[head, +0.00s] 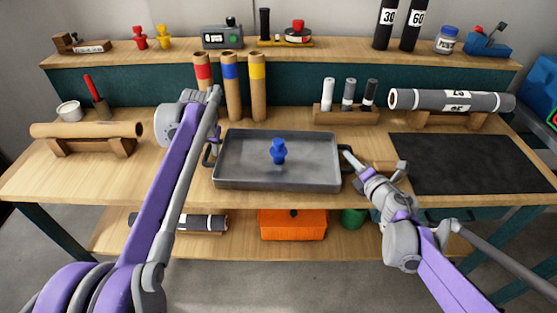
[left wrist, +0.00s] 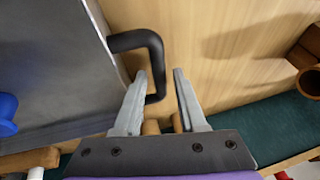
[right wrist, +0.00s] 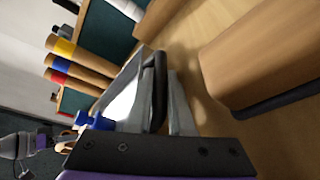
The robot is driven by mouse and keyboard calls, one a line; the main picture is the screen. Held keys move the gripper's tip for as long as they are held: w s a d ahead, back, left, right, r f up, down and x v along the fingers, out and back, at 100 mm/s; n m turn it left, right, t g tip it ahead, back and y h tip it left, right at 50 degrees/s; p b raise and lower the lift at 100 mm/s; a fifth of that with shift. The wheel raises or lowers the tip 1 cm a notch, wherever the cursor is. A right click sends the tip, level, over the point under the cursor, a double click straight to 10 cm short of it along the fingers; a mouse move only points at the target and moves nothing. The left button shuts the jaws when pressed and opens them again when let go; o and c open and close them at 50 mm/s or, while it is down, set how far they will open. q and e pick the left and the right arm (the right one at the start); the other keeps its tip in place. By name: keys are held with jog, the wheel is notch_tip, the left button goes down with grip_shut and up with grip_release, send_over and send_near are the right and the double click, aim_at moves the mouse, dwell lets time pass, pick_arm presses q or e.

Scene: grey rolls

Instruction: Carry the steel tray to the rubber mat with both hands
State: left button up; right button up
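The steel tray (head: 240,165), grey with a raised rim and a black handle at each end, lies on the middle of the workbench. A blue knob-shaped piece (head: 278,151) stands upright in it. The black rubber mat (head: 470,163) lies flat and bare at the right of the bench. My left gripper (left wrist: 160,85) is open at the tray's left handle (left wrist: 154,62), whose bar reaches in between the fingers. My right gripper (right wrist: 160,100) looks open at the tray's right handle (right wrist: 157,75), which runs between the fingers; contact is unclear.
A grey roll (head: 450,101) on a wooden cradle stands behind the mat. A small wooden block (head: 385,166) lies between tray and mat. Three upright tubes (head: 231,88) and a pen holder (head: 345,117) stand behind the tray. A brown roll (head: 85,131) is at left.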

pick_arm(q)
grip_shut()
dwell(1.3)
